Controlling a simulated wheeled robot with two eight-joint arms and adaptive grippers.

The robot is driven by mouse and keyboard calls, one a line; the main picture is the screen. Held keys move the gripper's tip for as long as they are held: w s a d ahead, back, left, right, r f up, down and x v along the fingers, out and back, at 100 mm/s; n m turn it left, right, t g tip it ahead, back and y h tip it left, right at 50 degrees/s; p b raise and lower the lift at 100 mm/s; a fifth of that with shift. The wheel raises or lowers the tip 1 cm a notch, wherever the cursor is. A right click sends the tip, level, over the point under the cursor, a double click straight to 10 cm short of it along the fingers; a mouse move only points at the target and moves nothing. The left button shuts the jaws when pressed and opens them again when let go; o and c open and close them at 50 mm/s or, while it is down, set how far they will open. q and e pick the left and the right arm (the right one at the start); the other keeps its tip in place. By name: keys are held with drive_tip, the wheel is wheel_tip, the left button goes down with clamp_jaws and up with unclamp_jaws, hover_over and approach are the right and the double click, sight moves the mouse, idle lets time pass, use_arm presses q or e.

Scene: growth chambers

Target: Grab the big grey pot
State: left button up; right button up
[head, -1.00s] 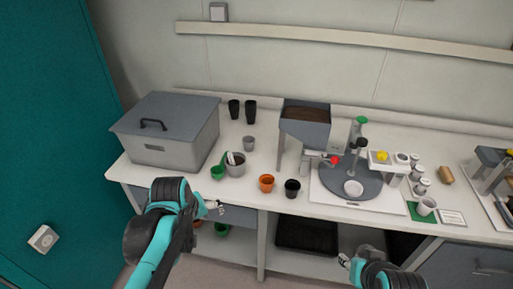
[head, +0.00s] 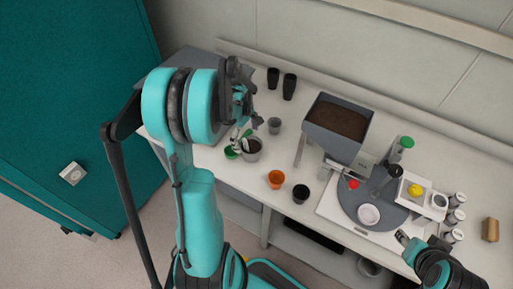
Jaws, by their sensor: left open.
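The big grey pot (head: 254,153) stands upright on the white bench, dark inside, with a light-coloured thing at its left rim that I cannot make out. A smaller grey pot (head: 274,126) stands behind it to the right. My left gripper (head: 243,118) is open, above and slightly left of the big grey pot in the picture, and appears apart from it. My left arm covers part of the bench on the left. My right gripper (head: 404,239) is at the bench's front right, and its jaws are too small to read.
A green pot (head: 231,153) sits close left of the big pot. An orange pot (head: 276,179) and a black pot (head: 301,193) stand in front. Two tall black pots (head: 289,86) stand at the back. A soil hopper (head: 337,122) stands to the right.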

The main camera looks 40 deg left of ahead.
sight(251, 147)
use_arm(q)
drive_tip(key=f, duration=0.1)
drive_tip(key=d+f+b, duration=0.1)
drive_tip(key=f, duration=0.3)
drive_tip(key=shift+w+d, duration=0.2)
drive_tip(key=shift+w, duration=0.2)
drive_tip(key=shift+f+b, duration=0.35)
drive_tip(key=shift+s, duration=0.1)
drive_tip(key=c, duration=1.4)
